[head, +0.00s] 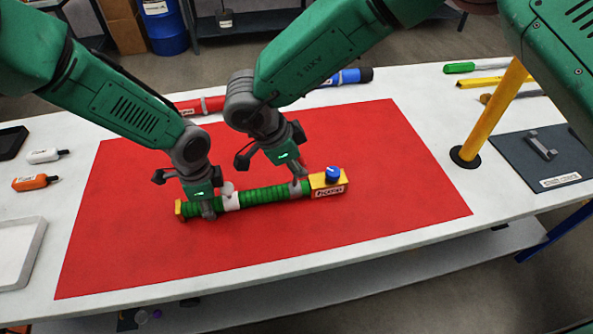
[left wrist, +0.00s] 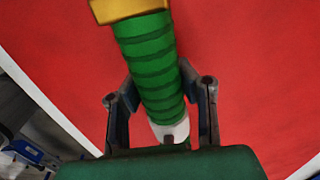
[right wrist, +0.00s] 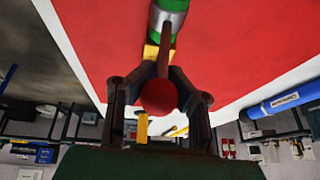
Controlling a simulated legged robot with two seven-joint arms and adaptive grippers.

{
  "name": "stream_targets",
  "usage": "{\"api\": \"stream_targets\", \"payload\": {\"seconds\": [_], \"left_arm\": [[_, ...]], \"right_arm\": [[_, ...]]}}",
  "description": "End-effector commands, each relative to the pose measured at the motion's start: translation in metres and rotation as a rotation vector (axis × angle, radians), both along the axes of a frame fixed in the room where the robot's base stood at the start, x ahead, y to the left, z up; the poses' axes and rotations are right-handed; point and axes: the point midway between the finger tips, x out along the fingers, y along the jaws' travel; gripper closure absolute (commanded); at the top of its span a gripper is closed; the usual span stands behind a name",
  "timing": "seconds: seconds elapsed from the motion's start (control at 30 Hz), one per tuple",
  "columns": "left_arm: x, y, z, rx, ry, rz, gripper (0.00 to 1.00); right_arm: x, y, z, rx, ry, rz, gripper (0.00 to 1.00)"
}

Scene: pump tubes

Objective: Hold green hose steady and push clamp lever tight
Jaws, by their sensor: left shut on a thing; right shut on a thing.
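The ribbed green hose (head: 267,195) lies across the red mat, with a white band (head: 231,202) and a yellow left end (head: 180,208). Its right end meets a yellow block (head: 328,184) with a blue knob (head: 332,173). My left gripper (head: 208,210) is shut on the hose left of the band; the left wrist view shows the hose (left wrist: 152,70) between its fingers. My right gripper (head: 299,176) is at the hose's right end. In the right wrist view its fingers (right wrist: 159,85) are shut around the lever's red ball (right wrist: 158,98), below a silver clamp (right wrist: 172,5). The lever's exact angle is unclear.
The red mat (head: 400,200) is clear in front of the hose. A yellow post (head: 490,115) stands at right beside a dark mat (head: 520,170). Red (head: 205,105) and blue (head: 350,76) tubes lie behind. Orange (head: 35,182) and white (head: 44,156) bottles lie at left.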

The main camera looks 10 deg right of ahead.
Motion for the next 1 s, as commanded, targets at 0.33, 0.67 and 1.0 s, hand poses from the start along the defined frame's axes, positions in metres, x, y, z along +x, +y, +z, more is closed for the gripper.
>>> {"api": "stream_targets", "payload": {"seconds": [0.33, 0.67, 1.0], "left_arm": [[0.000, -0.001, 0.000, -0.003, -0.002, 0.000, 1.00], [0.000, -0.001, 0.000, -0.002, -0.002, 0.001, 1.00], [0.000, 0.000, 0.000, -0.001, -0.001, 0.002, 1.00]], "right_arm": [[-0.002, -0.006, -0.002, 0.103, 0.005, 0.009, 1.00], [-0.001, -0.013, -0.003, 0.180, 0.006, 0.010, 1.00], [-0.001, -0.014, -0.003, 0.210, 0.004, 0.015, 1.00]]}}
